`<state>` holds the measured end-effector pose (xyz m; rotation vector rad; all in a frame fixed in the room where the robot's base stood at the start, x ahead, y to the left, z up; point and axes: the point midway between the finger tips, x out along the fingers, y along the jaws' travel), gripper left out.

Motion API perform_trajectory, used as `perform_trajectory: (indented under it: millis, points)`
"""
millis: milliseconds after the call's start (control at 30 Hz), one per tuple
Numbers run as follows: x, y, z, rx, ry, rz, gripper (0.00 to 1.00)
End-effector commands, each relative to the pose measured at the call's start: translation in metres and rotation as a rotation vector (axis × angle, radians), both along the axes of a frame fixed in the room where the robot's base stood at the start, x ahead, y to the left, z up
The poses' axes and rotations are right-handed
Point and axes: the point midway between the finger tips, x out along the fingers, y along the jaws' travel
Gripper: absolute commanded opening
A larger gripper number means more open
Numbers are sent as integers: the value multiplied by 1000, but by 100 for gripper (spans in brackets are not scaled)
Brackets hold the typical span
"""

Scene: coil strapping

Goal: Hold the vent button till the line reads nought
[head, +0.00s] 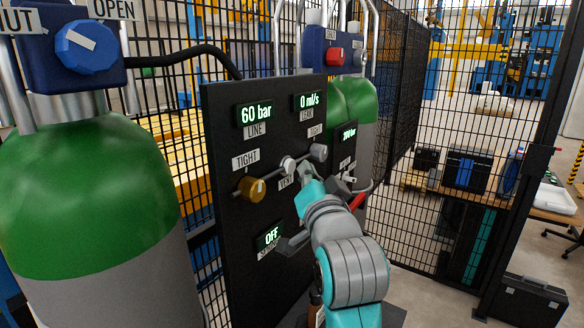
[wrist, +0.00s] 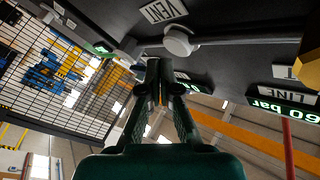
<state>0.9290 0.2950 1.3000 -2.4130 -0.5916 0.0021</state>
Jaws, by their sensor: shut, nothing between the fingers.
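The black panel (head: 225,200) stands upright in front of me. Its LINE display (head: 256,113) reads 60 bar. The pale round vent button (head: 288,164) sits mid-panel, with its VENT label just below. In the wrist view the vent button (wrist: 181,41) is beyond my fingertips, with the VENT label (wrist: 165,11) near it. My gripper (head: 306,173) is shut and empty, just right of the button in the head view. In the wrist view my gripper (wrist: 159,68) points toward the button with a gap in the picture; I see no contact.
A brass knob (head: 251,188) under a TIGHT label and a grey knob (head: 318,152) flank the button. Another display (head: 309,101) reads 0 ml/s; a lower display (head: 269,237) reads OFF. Green-topped cylinders (head: 85,190) stand beside the panel. Mesh fencing (head: 430,240) closes the right side.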

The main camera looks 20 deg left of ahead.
Motion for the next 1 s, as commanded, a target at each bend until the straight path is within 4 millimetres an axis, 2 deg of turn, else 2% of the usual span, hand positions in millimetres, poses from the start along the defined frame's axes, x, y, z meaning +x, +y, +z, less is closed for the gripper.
perform_trajectory:
  millis: [1000]
  points:
    - [3,8,1,0,-1,-1,0]
